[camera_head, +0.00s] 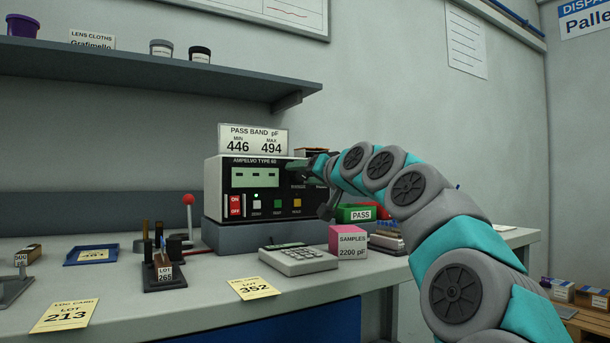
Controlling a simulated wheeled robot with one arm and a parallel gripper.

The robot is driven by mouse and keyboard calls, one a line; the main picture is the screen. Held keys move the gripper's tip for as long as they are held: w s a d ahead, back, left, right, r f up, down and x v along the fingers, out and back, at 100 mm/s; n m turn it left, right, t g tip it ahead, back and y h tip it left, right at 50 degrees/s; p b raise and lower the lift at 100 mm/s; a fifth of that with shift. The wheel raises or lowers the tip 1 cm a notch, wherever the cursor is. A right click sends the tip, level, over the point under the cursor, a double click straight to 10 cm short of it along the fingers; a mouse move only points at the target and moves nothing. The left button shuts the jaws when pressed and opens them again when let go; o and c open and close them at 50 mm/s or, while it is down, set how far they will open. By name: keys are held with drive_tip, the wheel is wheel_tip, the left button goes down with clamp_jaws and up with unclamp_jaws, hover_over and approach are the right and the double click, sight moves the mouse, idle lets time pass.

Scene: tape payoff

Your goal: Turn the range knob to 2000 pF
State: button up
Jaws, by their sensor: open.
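The meter (212,190), marked AMPELVO TYPE 60, stands on a grey plinth on the bench. Its display (255,177) shows only dashes. A red ON/OFF switch (235,206) and a row of white, green and orange buttons (277,204) sit below the display, with a small green light lit above them. My gripper (318,188) is open at the right end of the meter's front. The range knob and its markings are hidden behind my gripper and wrist, so I cannot tell its setting or whether my fingers touch it.
A PASS BAND sign (252,139) reading 446 to 494 stands on the meter. A green PASS bin (356,213), a pink samples box (347,241) and a calculator (298,259) are near my arm. A fixture (163,270) and cards lie left. A shelf (150,78) overhangs the back.

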drive_tip(key=shift+c, duration=0.4)
clamp_jaws()
